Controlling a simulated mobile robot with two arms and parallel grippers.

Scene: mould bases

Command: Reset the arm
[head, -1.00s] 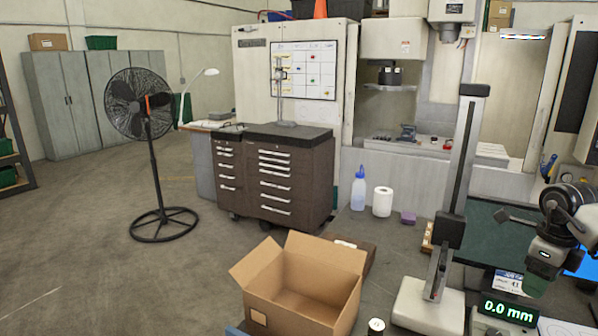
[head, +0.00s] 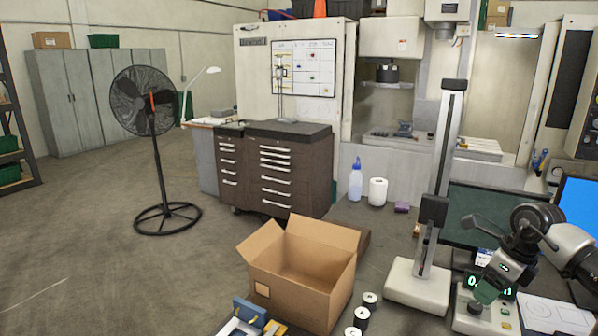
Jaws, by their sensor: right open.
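My right gripper (head: 486,291) comes in from the right edge in the head view. It is open and points down and left, in front of the digital readout (head: 507,292) beside the height stand. Its greenish fingertips cover part of the readout, and I see nothing held between them. My left gripper is not in view.
A height stand (head: 418,287) with a tall column stands left of the gripper. An open, empty cardboard box (head: 300,290) stands left of it, with several black-and-white round parts (head: 361,317) beside it. A monitor (head: 577,215) and a white sheet (head: 548,314) are at the right.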

